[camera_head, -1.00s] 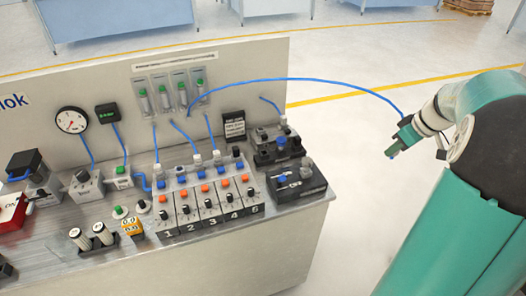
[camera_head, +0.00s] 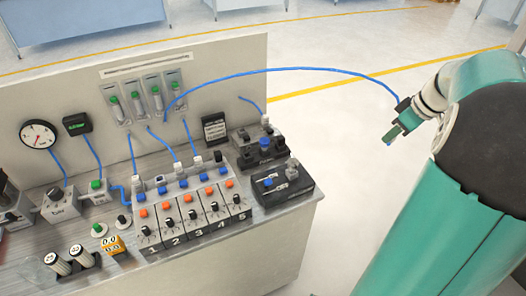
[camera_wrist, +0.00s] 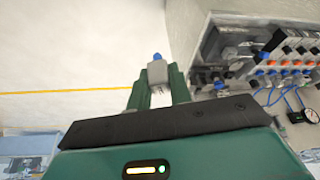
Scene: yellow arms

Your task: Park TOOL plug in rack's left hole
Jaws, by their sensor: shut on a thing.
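My gripper (camera_head: 393,134) is in the air to the right of the bench, over open floor. In the wrist view its green fingers (camera_wrist: 158,97) are shut on a grey plug (camera_wrist: 157,72) with a blue tip. A blue hose (camera_head: 290,70) arcs from the back panel to my gripper. The plug is mostly hidden in the head view, and I cannot read a label on it. Two black blocks with fittings, a rear one (camera_head: 247,153) and a front one (camera_head: 297,190), stand at the bench's right end. I cannot tell which fixture is the rack, and its holes are not clear.
A numbered valve bank (camera_head: 195,212) with orange and blue buttons stands mid-bench. Blue hoses run to the upright back panel (camera_head: 225,92). A gauge (camera_head: 38,134) and a black holder with cylinders (camera_head: 75,268) are at left. Floor right of the bench (camera_head: 345,170) is clear.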

